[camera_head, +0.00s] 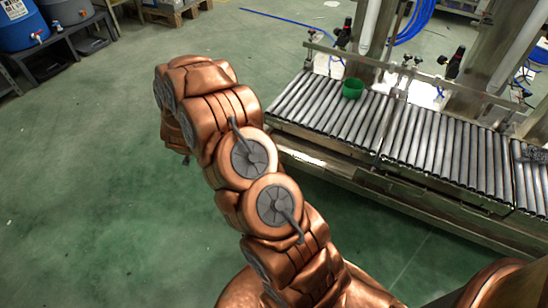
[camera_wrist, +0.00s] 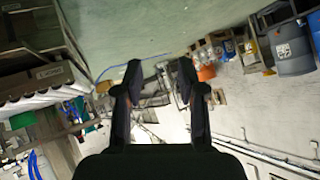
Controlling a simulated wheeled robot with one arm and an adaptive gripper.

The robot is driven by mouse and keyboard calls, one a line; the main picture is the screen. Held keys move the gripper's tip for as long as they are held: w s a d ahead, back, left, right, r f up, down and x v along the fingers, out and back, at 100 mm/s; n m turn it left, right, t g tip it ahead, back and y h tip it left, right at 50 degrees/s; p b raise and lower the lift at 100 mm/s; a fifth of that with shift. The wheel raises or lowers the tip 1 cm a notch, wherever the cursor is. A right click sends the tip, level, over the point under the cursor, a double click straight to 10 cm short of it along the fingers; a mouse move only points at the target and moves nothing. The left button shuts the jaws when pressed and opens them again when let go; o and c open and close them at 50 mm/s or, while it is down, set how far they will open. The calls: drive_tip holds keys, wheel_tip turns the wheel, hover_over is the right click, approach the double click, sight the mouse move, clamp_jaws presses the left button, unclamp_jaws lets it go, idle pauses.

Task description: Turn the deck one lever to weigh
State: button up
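In the head view, a dark handle-like fitting (camera_head: 343,35) stands behind the roller deck (camera_head: 322,100), and a second one (camera_head: 455,63) stands farther right. In the head view my copper arm hides the gripper.
A green cup (camera_head: 352,88) sits on the rollers. Steel posts (camera_head: 372,25) and blue hoses (camera_head: 414,22) rise behind them. The green floor (camera_head: 90,180) left of my arm is clear.

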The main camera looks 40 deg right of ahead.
drive_tip(key=s+d+f+m+g+h+b, duration=0.2)
drive_tip(key=s+d+f+h+b, duration=0.45)
drive_tip(key=d+f, duration=0.4)
drive_tip(key=s+d+f+m+g+h+b, duration=0.1)
drive_tip(key=s+d+f+h+b, duration=0.45)
drive_tip(key=s+d+f, duration=0.4)
drive_tip(key=shift+y, duration=0.5)
drive_tip(key=shift+w+d+f+b, duration=0.25)
drive_tip(key=shift+w+d+b, duration=0.35)
drive_tip(key=shift+d, duration=0.6)
drive_tip(key=shift+w+d+f+b, duration=0.25)
drive_tip(key=shift+w+d+b, duration=0.3)
drive_tip(key=shift+d, duration=0.6)
drive_tip(key=shift+w+d+f+b, duration=0.25)
drive_tip(key=shift+w+d+b, duration=0.2)
drive_tip(key=shift+w+d, duration=0.55)
drive_tip(key=shift+s+d, duration=0.2)
drive_tip(key=shift+s, duration=0.05)
clamp_jaws()
